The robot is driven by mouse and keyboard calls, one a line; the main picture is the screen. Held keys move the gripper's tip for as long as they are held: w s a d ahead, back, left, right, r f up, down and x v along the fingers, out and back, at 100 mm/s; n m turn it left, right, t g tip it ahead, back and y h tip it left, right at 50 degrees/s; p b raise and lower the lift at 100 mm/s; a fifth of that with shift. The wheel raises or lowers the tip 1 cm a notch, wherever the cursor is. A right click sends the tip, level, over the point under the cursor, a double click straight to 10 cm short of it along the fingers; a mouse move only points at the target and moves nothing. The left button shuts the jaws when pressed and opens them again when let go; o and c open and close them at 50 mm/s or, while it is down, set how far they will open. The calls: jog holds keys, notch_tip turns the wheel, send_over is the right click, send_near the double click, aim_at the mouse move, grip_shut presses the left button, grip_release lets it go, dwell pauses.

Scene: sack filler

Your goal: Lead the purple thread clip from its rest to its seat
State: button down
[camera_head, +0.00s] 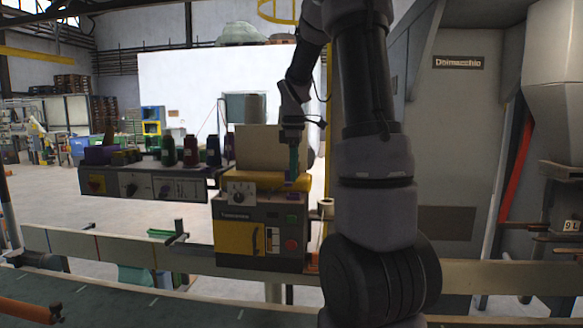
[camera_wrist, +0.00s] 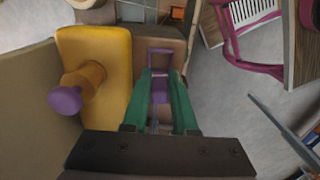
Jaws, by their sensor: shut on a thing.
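The purple thread clip (camera_wrist: 159,90) is between the green fingers of my gripper (camera_wrist: 160,78) in the wrist view. A purple open frame shows just beyond the fingertips; I cannot tell whether it is part of the clip. In the head view, my gripper (camera_head: 292,172) points down in front of the beige block, at the right end of the machine's yellow top (camera_head: 250,180). A small purple bit shows at its tips. In the wrist view, a yellow plate (camera_wrist: 105,45) with a purple-ended knob (camera_wrist: 66,100) is left of the fingers. I cannot tell which part is the seat.
The grey machine (camera_head: 258,230) has a dial, a yellow door and buttons. Dark thread spools (camera_head: 190,150) and a purple object (camera_head: 98,155) stand on the control shelf at left. A pink frame (camera_wrist: 248,45) is at right in the wrist view. A conveyor belt (camera_head: 200,300) runs in front.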

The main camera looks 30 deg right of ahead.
jog(key=shift+f, duration=1.25)
jog(key=shift+s+f, duration=0.35)
jog(key=shift+f, duration=0.3)
jog(key=shift+w+f, duration=0.2)
jog(key=shift+w, duration=0.05)
jog(key=shift+r, duration=0.2)
jog(key=c, duration=0.6)
grip_release()
